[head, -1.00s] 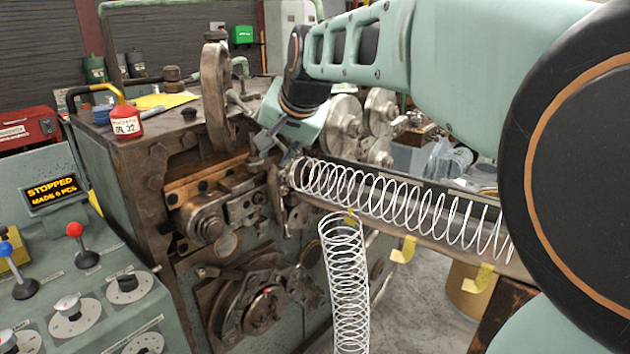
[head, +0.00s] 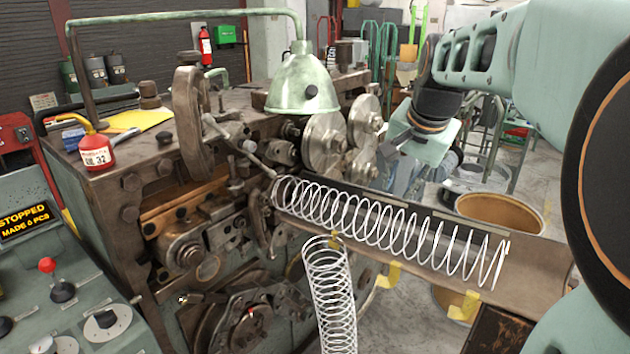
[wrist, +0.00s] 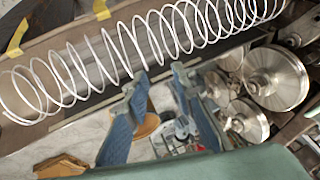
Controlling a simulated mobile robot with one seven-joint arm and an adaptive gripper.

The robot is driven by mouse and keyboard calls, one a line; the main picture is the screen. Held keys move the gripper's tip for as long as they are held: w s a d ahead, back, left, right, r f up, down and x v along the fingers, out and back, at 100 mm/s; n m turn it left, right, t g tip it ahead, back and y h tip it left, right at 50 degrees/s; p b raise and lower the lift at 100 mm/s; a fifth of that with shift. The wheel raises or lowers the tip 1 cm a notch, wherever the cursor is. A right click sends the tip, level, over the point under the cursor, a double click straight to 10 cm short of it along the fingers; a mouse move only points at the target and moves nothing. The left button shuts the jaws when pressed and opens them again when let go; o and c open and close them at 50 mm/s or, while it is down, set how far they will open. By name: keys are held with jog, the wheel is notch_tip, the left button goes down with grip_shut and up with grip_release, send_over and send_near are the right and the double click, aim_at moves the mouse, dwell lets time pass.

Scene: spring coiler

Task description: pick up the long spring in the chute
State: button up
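The long spring (head: 368,222) is a white wire coil lying along the chute (head: 535,262), its left end at the coiling machine and its right end near the chute's open end. It also crosses the top of the wrist view (wrist: 112,52). My gripper (head: 392,172) is beyond the chute's far side, apart from the spring. In the wrist view my gripper (wrist: 161,74) shows two separated fingers with an empty gap, just short of the spring's coils. A second white spring (head: 332,300) hangs below the near side of the chute.
The coiling machine (head: 125,185) stands left of the chute, with metal rollers (head: 325,140) near its far side and a green lamp (head: 303,85) above. Yellow tabs (head: 388,275) mark the chute's near edge. A brown bin (head: 500,212) stands behind the chute.

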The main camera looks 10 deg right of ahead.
aim_at(388, 208)
jog(key=x, duration=1)
jog(key=shift+s+a+f+p, duration=0.1)
jog(key=shift+a+p, duration=0.15)
jog(key=shift+p, duration=0.1)
grip_shut()
